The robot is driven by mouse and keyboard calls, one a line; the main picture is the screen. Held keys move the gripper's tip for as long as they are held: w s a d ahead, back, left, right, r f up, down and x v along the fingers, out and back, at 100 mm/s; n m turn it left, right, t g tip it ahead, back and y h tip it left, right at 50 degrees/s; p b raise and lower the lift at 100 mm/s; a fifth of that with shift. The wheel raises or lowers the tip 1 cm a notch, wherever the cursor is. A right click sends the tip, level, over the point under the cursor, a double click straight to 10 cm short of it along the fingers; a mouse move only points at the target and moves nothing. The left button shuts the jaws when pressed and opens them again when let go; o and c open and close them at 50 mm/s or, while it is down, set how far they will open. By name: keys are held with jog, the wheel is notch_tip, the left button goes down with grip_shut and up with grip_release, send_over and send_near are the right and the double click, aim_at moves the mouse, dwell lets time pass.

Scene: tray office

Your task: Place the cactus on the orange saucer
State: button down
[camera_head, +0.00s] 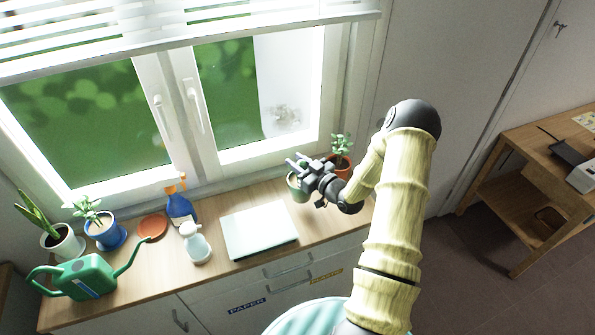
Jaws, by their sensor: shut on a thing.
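My gripper (308,166) is at the right part of the wooden counter, shut on a small greenish pot (296,188), which I take to be the cactus. Its top is mostly hidden behind the gripper, and I cannot tell whether its base touches the counter. The orange saucer (152,226) lies flat and empty on the left part of the counter, between a blue pot and a blue spray bottle, well to the left of my gripper.
A plant in a terracotta pot (341,165) stands just right of my gripper. A pale flat board (259,230), white spray bottle (195,245) and blue spray bottle (180,208) stand between gripper and saucer. A green watering can (88,276), blue pot (106,233) and white pot (64,244) crowd the left.

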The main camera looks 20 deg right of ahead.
aim_at(299, 196)
jog(key=shift+f+p, duration=0.75)
jog(key=shift+f, duration=1.3)
jog(key=shift+f, duration=0.1)
jog(key=c, duration=1.6)
grip_release()
jog(key=shift+d+f, duration=0.1)
jog(key=o, duration=0.5)
jog(key=shift+c, duration=0.2)
